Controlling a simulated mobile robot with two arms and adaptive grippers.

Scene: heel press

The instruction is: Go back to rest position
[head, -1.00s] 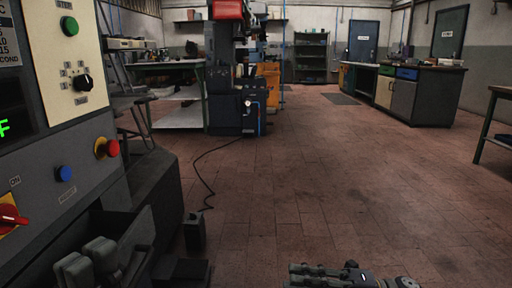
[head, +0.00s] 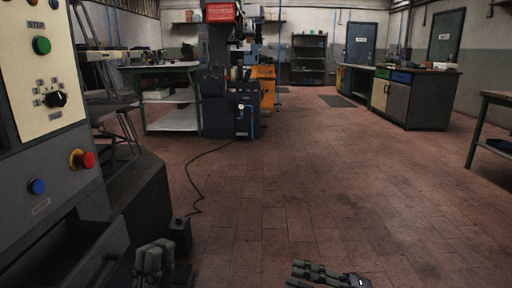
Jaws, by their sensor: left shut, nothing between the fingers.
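My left gripper (head: 152,263) is at the bottom left of the head view, low beside the dark base of the machine. Its grey fingers are together with nothing between them. My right gripper (head: 322,273) shows in part at the bottom edge, right of centre, over the floor. Its lower part is cut off and I cannot tell its jaw state. The press machine's control panel (head: 62,128) fills the left side, with a green button (head: 41,45), a black knob (head: 56,98), a red stop button (head: 87,159) and a blue button (head: 37,186). Neither gripper touches these controls.
A foot pedal box (head: 180,236) with a black cable lies on the floor near my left gripper. A dark machine (head: 226,100) and a workbench (head: 170,120) stand farther back. A table (head: 497,97) is at the right edge. The middle tiled floor (head: 320,185) is clear.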

